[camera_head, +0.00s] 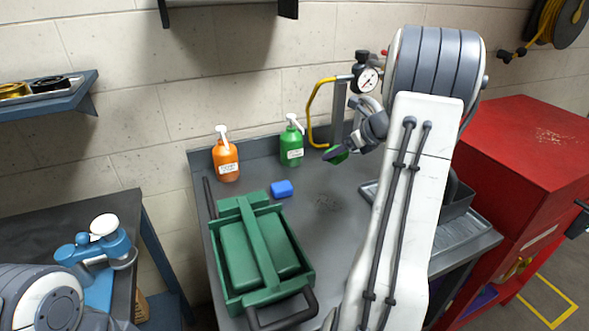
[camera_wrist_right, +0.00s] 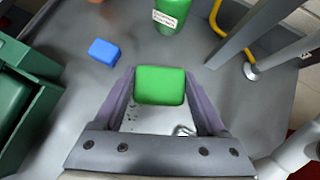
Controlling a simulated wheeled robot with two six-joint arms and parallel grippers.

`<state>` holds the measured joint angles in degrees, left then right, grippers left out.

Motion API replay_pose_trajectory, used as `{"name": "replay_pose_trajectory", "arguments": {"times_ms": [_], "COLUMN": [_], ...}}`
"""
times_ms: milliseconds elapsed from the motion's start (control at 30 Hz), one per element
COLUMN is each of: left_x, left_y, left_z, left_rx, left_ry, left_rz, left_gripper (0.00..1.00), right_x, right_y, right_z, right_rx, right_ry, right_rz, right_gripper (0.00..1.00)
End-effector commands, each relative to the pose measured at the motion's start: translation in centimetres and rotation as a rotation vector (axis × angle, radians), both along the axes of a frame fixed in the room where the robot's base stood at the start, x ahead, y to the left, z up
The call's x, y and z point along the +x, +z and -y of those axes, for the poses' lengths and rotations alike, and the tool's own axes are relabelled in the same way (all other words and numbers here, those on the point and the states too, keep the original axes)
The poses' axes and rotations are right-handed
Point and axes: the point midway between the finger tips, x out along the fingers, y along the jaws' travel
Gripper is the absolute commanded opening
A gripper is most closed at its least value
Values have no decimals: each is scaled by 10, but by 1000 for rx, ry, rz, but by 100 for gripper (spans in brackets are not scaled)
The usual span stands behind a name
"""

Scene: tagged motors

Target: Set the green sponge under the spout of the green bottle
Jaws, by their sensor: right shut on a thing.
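The green sponge (camera_wrist_right: 160,86) is held between the two fingers of my right gripper (camera_wrist_right: 160,92), which is shut on it. The green bottle (camera_head: 291,147) stands upright at the back of the table with a white pump spout (camera_head: 294,122). Its lower part (camera_wrist_right: 171,14) shows at the top of the wrist view, beyond the sponge. My left gripper is not in view.
An orange pump bottle (camera_head: 226,160) stands left of the green one. A blue sponge (camera_head: 282,189) lies in front of the bottles. A green toolbox (camera_head: 307,277) fills the front left of the table (camera_head: 330,205). A yellow hose (camera_head: 310,112) and gauge (camera_head: 368,79) stand right of the green bottle.

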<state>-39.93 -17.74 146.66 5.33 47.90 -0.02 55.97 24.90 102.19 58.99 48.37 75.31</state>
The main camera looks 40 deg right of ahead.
Motion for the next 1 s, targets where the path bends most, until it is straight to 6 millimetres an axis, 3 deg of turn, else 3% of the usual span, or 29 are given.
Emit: {"name": "replay_pose_trajectory", "arguments": {"times_ms": [533, 700, 1000], "left_x": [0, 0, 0], "left_y": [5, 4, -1], "left_z": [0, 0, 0], "left_rx": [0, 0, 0], "left_ry": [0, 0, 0], "left_rz": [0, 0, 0], "left_gripper": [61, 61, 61], "right_x": [97, 106, 106], "right_y": [-63, -72, -109], "right_z": [-28, -31, -31], "right_rx": [2, 2, 2], "right_ry": [-2, -5, -5], "right_rz": [0, -1, -1], "right_gripper": [14, 14, 14]}}
